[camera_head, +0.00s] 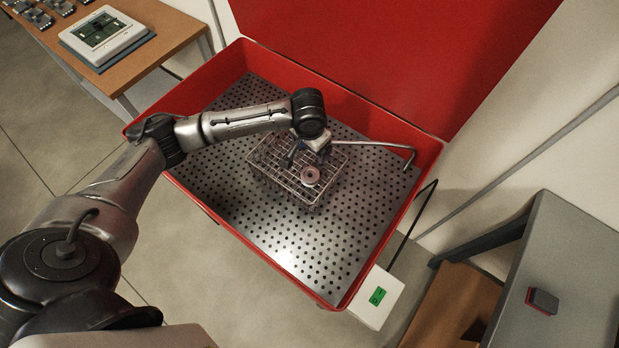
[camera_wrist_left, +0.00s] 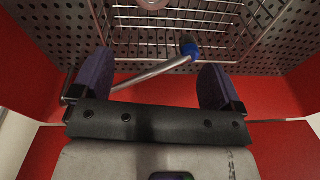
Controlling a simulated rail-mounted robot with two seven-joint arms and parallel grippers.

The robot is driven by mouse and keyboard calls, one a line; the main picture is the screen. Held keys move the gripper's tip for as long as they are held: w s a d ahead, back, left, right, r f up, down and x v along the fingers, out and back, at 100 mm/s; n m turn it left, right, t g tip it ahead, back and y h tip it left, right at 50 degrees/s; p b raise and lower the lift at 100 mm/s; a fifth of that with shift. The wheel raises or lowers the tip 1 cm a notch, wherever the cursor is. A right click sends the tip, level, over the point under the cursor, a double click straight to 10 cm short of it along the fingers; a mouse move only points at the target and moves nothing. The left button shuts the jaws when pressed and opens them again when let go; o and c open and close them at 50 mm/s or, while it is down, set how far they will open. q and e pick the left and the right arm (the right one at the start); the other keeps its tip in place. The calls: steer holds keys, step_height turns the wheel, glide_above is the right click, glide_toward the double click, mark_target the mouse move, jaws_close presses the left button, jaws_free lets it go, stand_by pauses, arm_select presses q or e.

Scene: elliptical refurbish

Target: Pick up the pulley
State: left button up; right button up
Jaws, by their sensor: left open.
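The pulley (camera_head: 310,176) is a small pale round part with a centre hole. It lies in a wire basket (camera_head: 262,174), near the basket's right side in the head view. Part of the pulley also shows at the top edge of the left wrist view (camera_wrist_left: 152,4). My left gripper (camera_head: 306,153) is above the basket, close to the pulley but apart from it. In the left wrist view its two dark fingers (camera_wrist_left: 157,62) are spread with nothing gripped between them. My right gripper is in neither view.
The basket stands on the perforated metal floor (camera_head: 335,262) of a red open-lidded washer (camera_head: 262,262). A bent metal pipe (camera_head: 380,145) reaches over the floor; a blue-tipped tube (camera_wrist_left: 188,48) shows beyond the fingers in the wrist view. The floor in front is clear.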

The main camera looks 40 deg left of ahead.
arm_select(q)
steer(key=n, duration=0.2)
steer(key=n+g+b, duration=0.1)
steer(key=n+b, duration=0.1)
glide_above(310, 176)
steer(key=shift+h, duration=0.3)
steer(key=f, duration=1)
steer(key=shift+a, duration=0.3)
steer(key=shift+d+f+b, duration=0.2)
steer(key=shift+f+b, duration=0.85)
steer(key=shift+f, duration=1.5)
steer(key=shift+c, duration=0.2)
steer(key=c, duration=1)
